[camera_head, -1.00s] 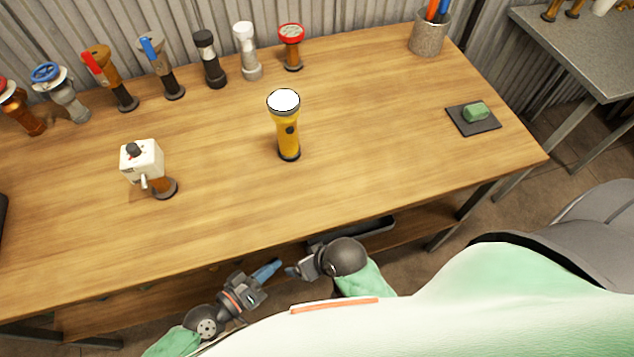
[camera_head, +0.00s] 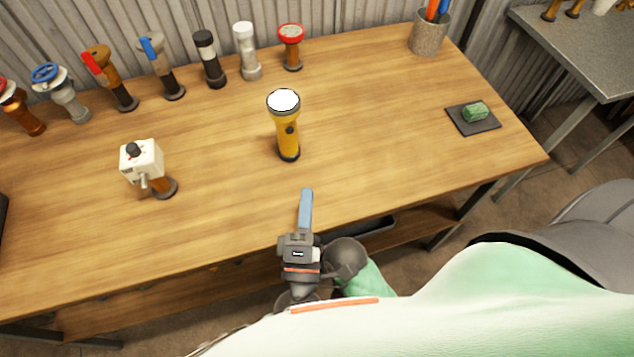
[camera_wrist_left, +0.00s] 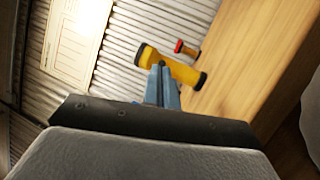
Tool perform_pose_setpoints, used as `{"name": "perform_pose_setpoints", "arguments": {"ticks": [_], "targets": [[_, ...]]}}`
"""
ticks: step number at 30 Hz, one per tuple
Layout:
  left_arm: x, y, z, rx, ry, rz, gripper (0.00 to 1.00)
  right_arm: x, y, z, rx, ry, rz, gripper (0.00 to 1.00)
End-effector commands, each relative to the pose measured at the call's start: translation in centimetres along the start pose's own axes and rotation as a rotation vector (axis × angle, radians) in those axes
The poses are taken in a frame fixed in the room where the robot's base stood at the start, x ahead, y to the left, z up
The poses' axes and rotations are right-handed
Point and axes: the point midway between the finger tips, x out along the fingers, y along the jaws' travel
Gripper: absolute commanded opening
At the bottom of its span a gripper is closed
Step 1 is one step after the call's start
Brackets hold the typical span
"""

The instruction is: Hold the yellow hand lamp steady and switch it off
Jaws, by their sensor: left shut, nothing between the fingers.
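The yellow hand lamp (camera_head: 287,137) stands upright on the wooden table, with its round white lens on top and a dark switch (camera_head: 290,129) on its side. The lamp also shows in the left wrist view (camera_wrist_left: 181,73), beyond the fingertips. My left gripper (camera_head: 305,192) is shut and empty, its blue fingers pointing at the lamp from the table's front edge, apart from it. The shut blue fingers show in the left wrist view (camera_wrist_left: 161,72). My right gripper is mostly hidden behind the left one; its fingers do not show clearly.
A white box fitting (camera_head: 142,157) stands on the left of the table (camera_head: 380,130). Several valves and fittings, including a red-topped one (camera_head: 291,45), line the back. A cup of pens (camera_head: 428,35) and a green block (camera_head: 474,111) are on the right. The table around the lamp is clear.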

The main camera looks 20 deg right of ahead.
Motion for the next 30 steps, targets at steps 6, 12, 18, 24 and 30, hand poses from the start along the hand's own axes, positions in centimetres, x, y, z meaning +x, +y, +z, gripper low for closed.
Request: {"name": "perform_pose_setpoints", "arguments": {"ticks": [6, 12, 18, 24, 30], "targets": [[2.1, 1.3, 0.4, -0.237, 0.223, -0.011, 0.0, 0.0, 0.0, 0.0, 0.0, 0.0, 0.0, 0.83], [3.0, 1.8, 0.9, -0.431, 0.403, -0.031, 0.0, 0.0, 0.0, 0.0, 0.0, 0.0, 0.0, 0.83], [3.1, 1.7, 1.6, -0.566, 0.518, -0.063, 0.0, 0.0, 0.0, 0.0, 0.0, 0.0, 0.0, 0.83], [3.5, 1.7, 1.7, -0.613, 0.553, -0.075, 0.0, 0.0, 0.0, 0.0, 0.0, 0.0, 0.0, 0.83], [5.7, 1.1, 0.5, -0.611, 0.553, -0.075, 0.0, 0.0, 0.0, 0.0, 0.0, 0.0, 0.0, 0.83]]}}
